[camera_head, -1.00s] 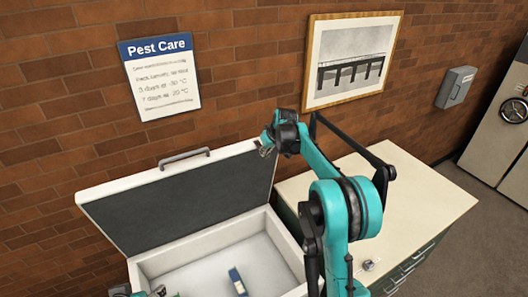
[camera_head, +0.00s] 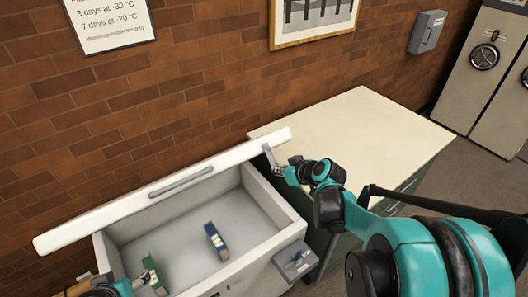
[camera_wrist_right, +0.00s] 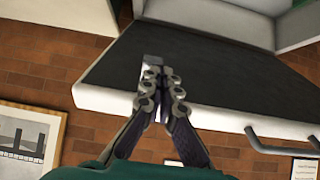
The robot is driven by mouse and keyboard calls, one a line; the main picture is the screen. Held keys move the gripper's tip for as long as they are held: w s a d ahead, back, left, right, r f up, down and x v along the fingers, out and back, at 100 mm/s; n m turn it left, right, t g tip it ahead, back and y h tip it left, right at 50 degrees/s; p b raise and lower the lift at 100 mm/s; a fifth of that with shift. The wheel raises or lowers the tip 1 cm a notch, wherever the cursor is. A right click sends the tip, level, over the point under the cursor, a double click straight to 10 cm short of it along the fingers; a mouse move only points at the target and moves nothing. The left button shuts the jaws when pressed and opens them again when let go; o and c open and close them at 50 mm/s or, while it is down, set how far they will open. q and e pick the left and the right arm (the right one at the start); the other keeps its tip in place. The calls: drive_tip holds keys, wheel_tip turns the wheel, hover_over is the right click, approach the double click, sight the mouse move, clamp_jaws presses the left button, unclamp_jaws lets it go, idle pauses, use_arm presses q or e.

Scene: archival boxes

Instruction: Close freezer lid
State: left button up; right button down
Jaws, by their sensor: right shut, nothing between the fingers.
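The white freezer lid (camera_head: 110,208) stands partly lowered over the freezer (camera_head: 277,203), seen nearly edge-on with its grey handle (camera_head: 181,181) on the outer side. My right gripper (camera_head: 268,153) is shut and empty at the lid's right end; touching cannot be told in the head view. In the right wrist view its fingertips (camera_wrist_right: 155,62) lie over the lid's dark inner face (camera_wrist_right: 225,62). Inside the freezer a blue box (camera_head: 216,242) and a green box (camera_head: 154,275) show. Part of my left arm (camera_head: 122,287) shows at the bottom left; its fingers are not clear.
A cream-topped green cabinet (camera_head: 350,122) stands right of the freezer, its top clear. A brick wall (camera_head: 200,70) runs behind. A small grey panel (camera_head: 296,260) sits on the freezer's front right. Safe doors (camera_head: 480,75) stand at the far right.

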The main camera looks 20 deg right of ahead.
drive_tip(key=s+f+b, duration=0.3)
drive_tip(key=f+b, duration=0.4)
drive_tip(key=f, duration=0.2)
drive_tip(key=s+d+f+b, duration=0.1)
drive_tip(key=s+f+b, duration=0.3)
drive_tip(key=f+b, duration=0.3)
drive_tip(key=s+d+f+b, duration=0.1)
drive_tip(key=s+f+b, duration=0.3)
drive_tip(key=f+b, duration=0.4)
drive_tip(key=shift+s+d+f, duration=0.2)
drive_tip(key=shift+f, duration=2.45)
drive_tip(key=shift+r, duration=0.1)
